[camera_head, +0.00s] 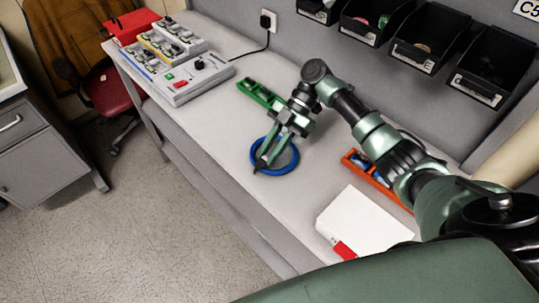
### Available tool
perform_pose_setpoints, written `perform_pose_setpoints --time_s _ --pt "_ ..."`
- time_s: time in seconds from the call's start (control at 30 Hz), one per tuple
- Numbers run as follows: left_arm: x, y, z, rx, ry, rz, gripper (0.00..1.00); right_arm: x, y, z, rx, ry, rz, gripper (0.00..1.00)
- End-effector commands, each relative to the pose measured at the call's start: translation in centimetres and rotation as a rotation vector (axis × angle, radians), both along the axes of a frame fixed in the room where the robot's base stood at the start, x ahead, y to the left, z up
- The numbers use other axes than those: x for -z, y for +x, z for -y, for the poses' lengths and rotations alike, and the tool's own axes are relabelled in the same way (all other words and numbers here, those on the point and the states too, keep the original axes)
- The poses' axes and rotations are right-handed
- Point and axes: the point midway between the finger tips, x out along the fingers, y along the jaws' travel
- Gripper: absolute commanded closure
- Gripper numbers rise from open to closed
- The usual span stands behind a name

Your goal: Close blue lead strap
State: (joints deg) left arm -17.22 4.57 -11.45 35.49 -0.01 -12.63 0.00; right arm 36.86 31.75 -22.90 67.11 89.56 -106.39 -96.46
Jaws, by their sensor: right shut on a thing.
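The blue lead strap (287,170) lies as a round ring on the grey bench. My right gripper (262,163) reaches over it from the right with its fingers across the ring's left part. The right gripper is shut on the strap; the exact contact is partly hidden by the fingers. Whether the ring's ends are joined cannot be seen. My left gripper is not in view.
A green holder (260,94) lies just behind the right gripper. An orange tray (365,171) and a white box (358,222) lie to the right. A device panel (180,75) stands at the back left. Black bins (430,35) hang on the wall. The bench's front left is clear.

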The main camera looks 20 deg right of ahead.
Motion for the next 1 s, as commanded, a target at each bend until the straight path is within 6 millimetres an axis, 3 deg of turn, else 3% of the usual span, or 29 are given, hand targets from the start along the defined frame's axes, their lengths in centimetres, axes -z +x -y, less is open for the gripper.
perform_pose_setpoints --time_s 0.17,0.2,0.27,0.63,1.0 --pt "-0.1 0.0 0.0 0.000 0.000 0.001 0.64 0.0 0.0 0.0 0.001 -0.002 0.001 1.00" --pt "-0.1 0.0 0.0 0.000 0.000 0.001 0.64 0.0 0.0 0.0 0.001 -0.002 0.001 0.75" --pt "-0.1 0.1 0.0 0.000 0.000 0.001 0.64 0.0 0.0 0.0 0.001 -0.003 0.001 0.58" --pt "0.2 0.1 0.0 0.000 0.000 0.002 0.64 -0.2 0.2 0.3 0.002 -0.004 0.002 0.58" --pt "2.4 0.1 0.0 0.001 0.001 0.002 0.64 -3.7 2.0 4.5 0.003 -0.004 0.003 0.58"
